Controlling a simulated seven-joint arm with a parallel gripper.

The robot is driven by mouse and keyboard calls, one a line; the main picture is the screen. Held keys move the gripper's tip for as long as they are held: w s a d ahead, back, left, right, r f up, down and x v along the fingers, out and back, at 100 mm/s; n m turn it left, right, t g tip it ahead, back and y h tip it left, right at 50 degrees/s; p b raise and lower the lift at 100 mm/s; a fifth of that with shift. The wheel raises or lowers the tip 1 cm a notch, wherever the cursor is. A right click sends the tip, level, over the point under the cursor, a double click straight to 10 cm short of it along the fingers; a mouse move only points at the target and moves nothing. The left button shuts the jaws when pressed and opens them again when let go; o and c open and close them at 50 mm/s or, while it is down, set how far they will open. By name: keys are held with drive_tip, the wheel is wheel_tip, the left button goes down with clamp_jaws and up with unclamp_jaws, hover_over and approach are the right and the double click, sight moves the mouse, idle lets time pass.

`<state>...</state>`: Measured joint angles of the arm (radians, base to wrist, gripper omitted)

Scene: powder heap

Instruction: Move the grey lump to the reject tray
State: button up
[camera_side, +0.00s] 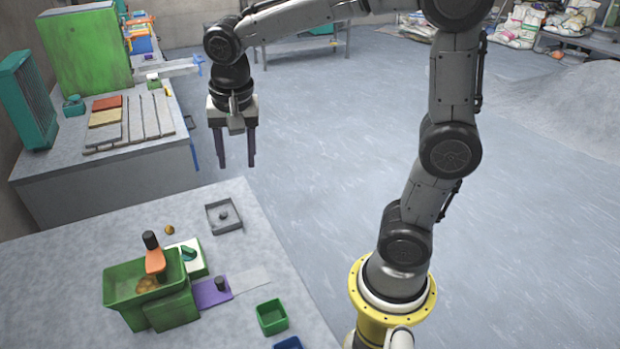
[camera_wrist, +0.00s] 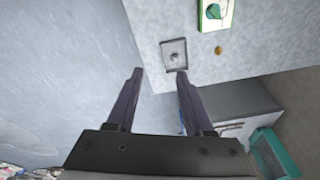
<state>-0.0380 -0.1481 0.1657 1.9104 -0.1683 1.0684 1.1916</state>
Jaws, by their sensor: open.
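A small dark grey lump (camera_side: 223,215) lies inside a shallow square grey tray (camera_side: 210,221) near the far right edge of the near table. No label shows on the tray. In the wrist view the lump (camera_wrist: 174,56) is small inside the tray (camera_wrist: 164,45), just beyond my fingertips in the picture. My gripper (camera_side: 237,166) is open and empty, its two dark fingers pointing down. It hangs high, apart from the tray and lump. The fingers also show in the wrist view (camera_wrist: 160,75).
A green hopper (camera_side: 124,270) with brownish contents and an orange part stands left of the tray. A small brown lump (camera_side: 169,230) lies between them. A green bin (camera_side: 271,317) and a blue one (camera_side: 288,343) stand near the front. Another bench (camera_side: 100,172) stands behind.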

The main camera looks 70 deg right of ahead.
drive_tip(key=s+a+n+t+y, duration=0.1)
drive_tip(key=s+a+n+t, duration=0.1)
drive_tip(key=s+n, duration=1)
drive_tip(key=s+t, duration=0.1)
drive_tip(key=s, duration=0.2)
drive_tip(key=shift+s+f+t+y, duration=0.25)
drive_tip(key=shift+s+t+y, duration=0.05)
drive_tip(key=shift+s+t, duration=0.1)
idle(1.1)
